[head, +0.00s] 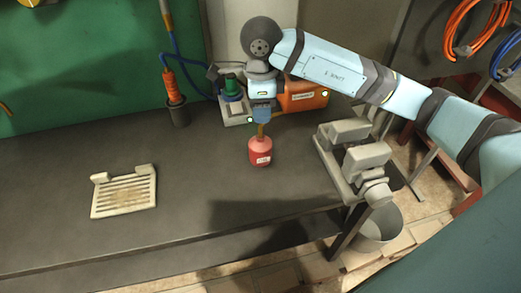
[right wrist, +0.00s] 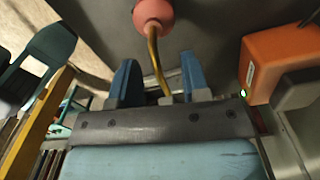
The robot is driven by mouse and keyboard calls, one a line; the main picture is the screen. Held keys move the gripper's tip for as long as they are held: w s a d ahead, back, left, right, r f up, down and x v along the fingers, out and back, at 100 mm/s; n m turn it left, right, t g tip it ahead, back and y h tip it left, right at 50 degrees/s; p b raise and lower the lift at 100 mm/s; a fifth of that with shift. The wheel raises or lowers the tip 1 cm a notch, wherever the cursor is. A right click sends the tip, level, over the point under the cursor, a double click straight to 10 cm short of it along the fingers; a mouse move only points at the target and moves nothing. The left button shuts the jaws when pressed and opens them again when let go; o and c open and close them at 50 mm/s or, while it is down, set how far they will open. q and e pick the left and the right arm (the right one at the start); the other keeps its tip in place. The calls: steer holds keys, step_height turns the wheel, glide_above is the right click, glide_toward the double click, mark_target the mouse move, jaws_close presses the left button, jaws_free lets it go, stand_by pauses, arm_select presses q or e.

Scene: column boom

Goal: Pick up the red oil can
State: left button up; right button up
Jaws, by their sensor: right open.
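The red oil can (head: 260,154) stands upright on the dark workbench (head: 200,215), with a white label on its front and a thin brass spout rising from its top. My right gripper (head: 262,117) is just above the can at its spout, pointing down. In the right wrist view the two blue fingers of my right gripper (right wrist: 158,82) are apart, with the curved spout between them; the can's red body (right wrist: 153,12) is beyond the fingertips. I cannot tell whether a finger touches the spout. My left gripper is not in view.
An orange box (head: 304,98) stands behind the gripper, also in the right wrist view (right wrist: 278,62). A green-topped item (head: 231,86) and an orange-handled tool in a holder (head: 175,98) are left of it. A grey vise (head: 352,155) is right; a slotted tray (head: 125,192) lies left.

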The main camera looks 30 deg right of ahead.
mark_target(261, 125)
steer(key=f, duration=0.4)
steer(key=shift+s+a+f, duration=0.2)
steer(key=shift+s+f, duration=0.2)
steer(key=shift+f, duration=0.55)
jaws_close()
